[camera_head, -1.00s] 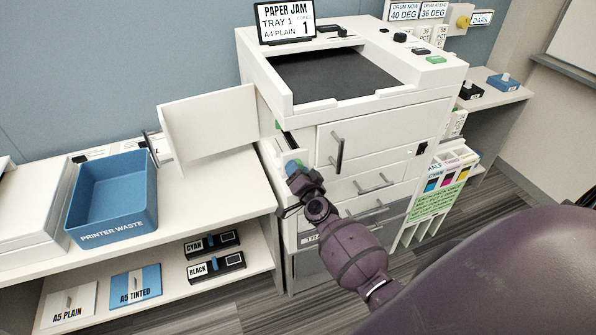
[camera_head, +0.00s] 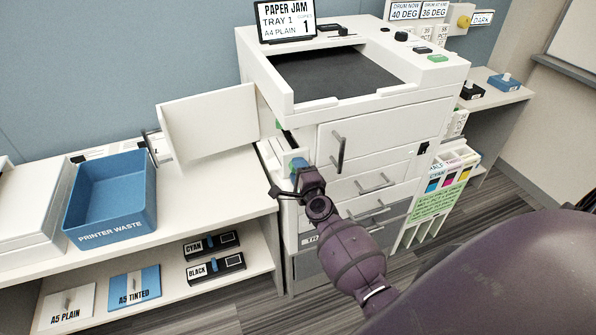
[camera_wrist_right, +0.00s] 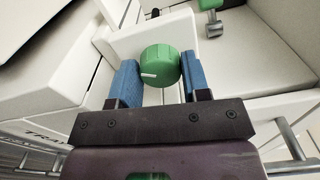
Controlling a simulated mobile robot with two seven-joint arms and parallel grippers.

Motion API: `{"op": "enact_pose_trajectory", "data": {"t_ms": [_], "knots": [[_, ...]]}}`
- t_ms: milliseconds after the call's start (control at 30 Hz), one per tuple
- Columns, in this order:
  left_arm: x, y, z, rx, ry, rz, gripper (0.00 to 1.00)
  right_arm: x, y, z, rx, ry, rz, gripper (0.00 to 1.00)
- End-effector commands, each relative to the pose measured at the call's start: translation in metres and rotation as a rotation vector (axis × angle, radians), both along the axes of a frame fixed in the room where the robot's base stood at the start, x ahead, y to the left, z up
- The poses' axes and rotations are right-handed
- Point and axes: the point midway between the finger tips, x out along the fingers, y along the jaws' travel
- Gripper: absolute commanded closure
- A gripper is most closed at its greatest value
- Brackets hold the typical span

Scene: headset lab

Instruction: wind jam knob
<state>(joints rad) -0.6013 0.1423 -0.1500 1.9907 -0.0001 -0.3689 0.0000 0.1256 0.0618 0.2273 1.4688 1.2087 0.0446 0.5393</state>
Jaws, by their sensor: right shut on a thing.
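The green jam knob (camera_wrist_right: 160,65) is round, with a white pointer line that points left in the right wrist view. It sits on a white face inside the printer's open left side. My right gripper (camera_head: 299,166) has its blue fingers on either side of the knob and is shut on it. In the head view the knob is mostly hidden by the gripper. The printer (camera_head: 385,120) is white, and its side door (camera_head: 210,128) stands swung open to the left. The printer's screen (camera_head: 286,20) reads PAPER JAM, TRAY 1, A4 PLAIN. My left gripper is not in view.
A green-handled lever (camera_wrist_right: 211,18) is beyond the knob in the right wrist view. CYAN and BLACK cartridges (camera_head: 215,268) lie on the shelf below. The front door handle (camera_head: 337,150) is close to my right gripper.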

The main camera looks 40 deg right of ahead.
Motion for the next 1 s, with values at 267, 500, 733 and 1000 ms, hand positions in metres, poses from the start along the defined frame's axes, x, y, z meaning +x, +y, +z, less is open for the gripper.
{"op": "enact_pose_trajectory", "data": {"t_ms": [267,500,733,1000], "knots": [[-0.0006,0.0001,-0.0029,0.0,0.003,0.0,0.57,-0.0004,0.0002,-0.0011,0.147,-0.033,0.0,0.81],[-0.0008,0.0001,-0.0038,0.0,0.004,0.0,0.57,-0.0003,0.0003,-0.0009,0.202,-0.047,0.0,0.81],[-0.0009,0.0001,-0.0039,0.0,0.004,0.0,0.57,-0.0004,0.0003,-0.0008,0.213,-0.049,0.0,0.81],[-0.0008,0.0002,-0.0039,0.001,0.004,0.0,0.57,-0.0004,0.0003,-0.0009,0.212,-0.048,0.001,0.52]]}}
